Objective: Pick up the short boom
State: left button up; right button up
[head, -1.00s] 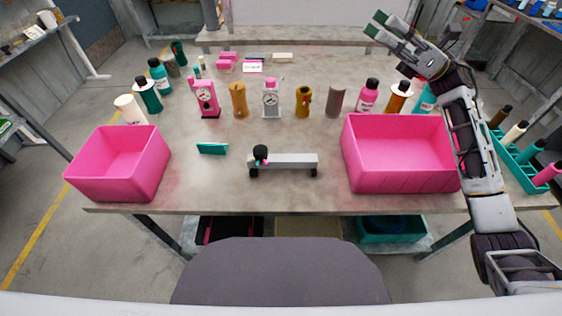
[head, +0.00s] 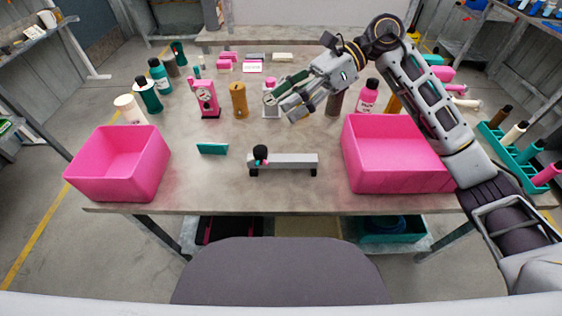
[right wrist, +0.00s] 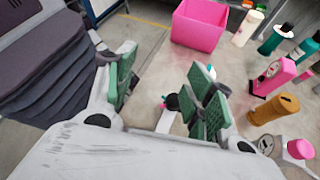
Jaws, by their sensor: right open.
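A short grey bar (head: 290,161) on two black feet lies at the table's front middle, with a round black knob at its left end; it looks like the short boom. It also shows partly hidden behind the fingers in the right wrist view (right wrist: 165,121). My right gripper (head: 280,104) is open and empty, above the table and behind the bar in the head view. It is apart from the bar. In the right wrist view the green-padded fingers (right wrist: 165,90) are spread wide. My left gripper is not in view.
Pink bins stand at the table's front left (head: 117,165) and front right (head: 400,160). A small teal plate (head: 212,148) lies left of the bar. A row of upright parts, with a pink gauge unit (head: 205,98) and a brown cylinder (head: 239,100), stands behind.

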notch_tip(320, 180, down, 5)
jog(key=s+a+t+h, duration=0.1)
jog(key=h, duration=0.3)
jog(key=m+t+h, duration=0.2)
jog(key=t+h, duration=0.2)
jog(key=h, duration=0.4)
send_over(298, 158)
notch_tip(298, 158, down, 4)
jog(key=f, duration=0.1)
jog(key=shift+d+r, duration=0.15)
jog(key=shift+r, duration=0.1)
jog(key=shift+f, duration=3.4)
jog(key=shift+f, duration=0.1)
